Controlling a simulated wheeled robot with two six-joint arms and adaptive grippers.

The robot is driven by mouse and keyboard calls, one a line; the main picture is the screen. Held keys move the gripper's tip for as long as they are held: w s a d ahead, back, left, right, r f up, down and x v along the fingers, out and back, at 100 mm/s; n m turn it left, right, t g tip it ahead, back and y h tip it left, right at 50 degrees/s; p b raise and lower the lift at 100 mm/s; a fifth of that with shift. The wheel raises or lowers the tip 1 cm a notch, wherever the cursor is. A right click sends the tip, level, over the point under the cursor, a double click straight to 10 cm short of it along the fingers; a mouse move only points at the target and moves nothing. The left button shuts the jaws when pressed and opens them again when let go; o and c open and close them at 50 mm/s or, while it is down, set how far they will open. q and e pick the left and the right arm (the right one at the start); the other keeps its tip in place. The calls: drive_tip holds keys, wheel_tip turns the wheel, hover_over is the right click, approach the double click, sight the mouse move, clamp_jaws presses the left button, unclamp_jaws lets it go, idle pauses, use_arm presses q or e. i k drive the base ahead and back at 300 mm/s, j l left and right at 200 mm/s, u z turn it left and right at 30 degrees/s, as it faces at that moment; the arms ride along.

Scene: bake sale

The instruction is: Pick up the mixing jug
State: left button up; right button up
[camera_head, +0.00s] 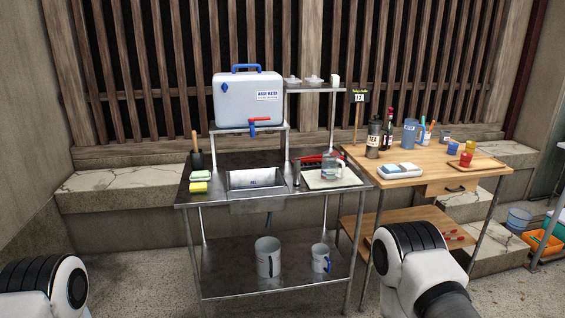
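Several jug-like vessels are in view, and I cannot tell for sure which is the mixing jug. A white jug with a blue handle (320,258) stands upright on the steel sink table's lower shelf. A larger white cylindrical container (268,257) stands left of it on the same shelf. A blue jug (411,133) stands towards the back of the wooden table. A clear vessel (333,163) is on the sink table's right side. Only my arm links show at the bottom left and bottom right. Neither gripper is in view.
A white water tank (248,98) stands on a raised rack behind the sink (255,180). The wooden table (450,180) holds bottles, cups and a tea sign (358,97). Sponges (199,182) lie at the sink table's left. Floor in front is open.

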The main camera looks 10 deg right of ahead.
sight(331, 160)
drive_tip(key=i+l+z, duration=0.3)
drive_tip(key=i, duration=0.45)
drive_tip(key=i+j+z, duration=0.1)
drive_tip(key=i+z, duration=0.15)
drive_tip(key=i, duration=0.45)
